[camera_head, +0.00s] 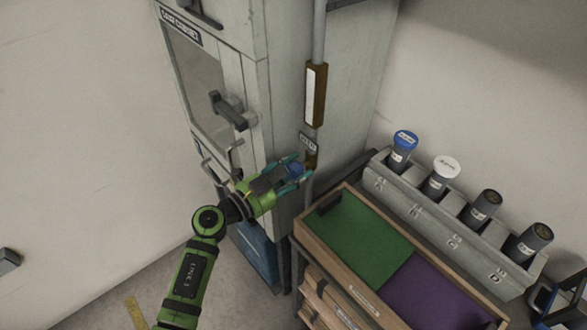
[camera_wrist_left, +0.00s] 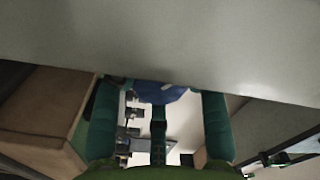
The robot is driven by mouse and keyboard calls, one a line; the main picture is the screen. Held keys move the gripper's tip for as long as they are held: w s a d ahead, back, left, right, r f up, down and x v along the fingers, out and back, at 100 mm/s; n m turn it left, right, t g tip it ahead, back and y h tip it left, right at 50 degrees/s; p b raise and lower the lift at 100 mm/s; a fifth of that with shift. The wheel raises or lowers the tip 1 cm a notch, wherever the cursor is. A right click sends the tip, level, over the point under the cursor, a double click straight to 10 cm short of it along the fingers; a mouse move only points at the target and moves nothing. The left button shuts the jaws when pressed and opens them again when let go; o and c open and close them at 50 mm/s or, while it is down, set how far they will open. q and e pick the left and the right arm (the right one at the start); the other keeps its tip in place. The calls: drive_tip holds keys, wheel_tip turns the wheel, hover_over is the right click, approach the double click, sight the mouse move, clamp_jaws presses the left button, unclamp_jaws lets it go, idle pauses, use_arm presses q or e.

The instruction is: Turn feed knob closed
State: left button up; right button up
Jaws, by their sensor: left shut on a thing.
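The feed knob (camera_head: 294,171) is a small blue knob on the side of the grey cabinet (camera_head: 283,100), low on the vertical pipe. My left gripper (camera_head: 298,172) reaches it from the left, its teal fingers on either side of the knob and shut on it. In the left wrist view the blue knob (camera_wrist_left: 162,93) shows between the two teal fingers (camera_wrist_left: 160,120), its upper part hidden by a pale grey surface. The gripper's own fingers hide part of the knob in the head view. My right gripper is in neither view.
The vertical pipe (camera_head: 319,40) carries a brown sleeve (camera_head: 316,95) above the knob. The cabinet door has a dark handle (camera_head: 228,110). A wooden cart with green (camera_head: 355,235) and purple (camera_head: 430,297) panels stands close at right. A grey rack (camera_head: 400,200) behind holds several canisters.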

use_arm(q)
drive_tip(key=m, duration=0.3)
drive_tip(key=shift+p, duration=0.35)
drive_tip(key=shift+s+d+m, duration=0.1)
drive_tip(key=shift+m, duration=1.3)
drive_tip(key=o, duration=0.9)
drive_tip(key=shift+s+a, duration=0.2)
drive_tip(key=shift+a, duration=0.1)
drive_tip(key=v, duration=1.1)
drive_tip(key=shift+s, duration=0.2)
drive_tip(key=shift+r, duration=0.1)
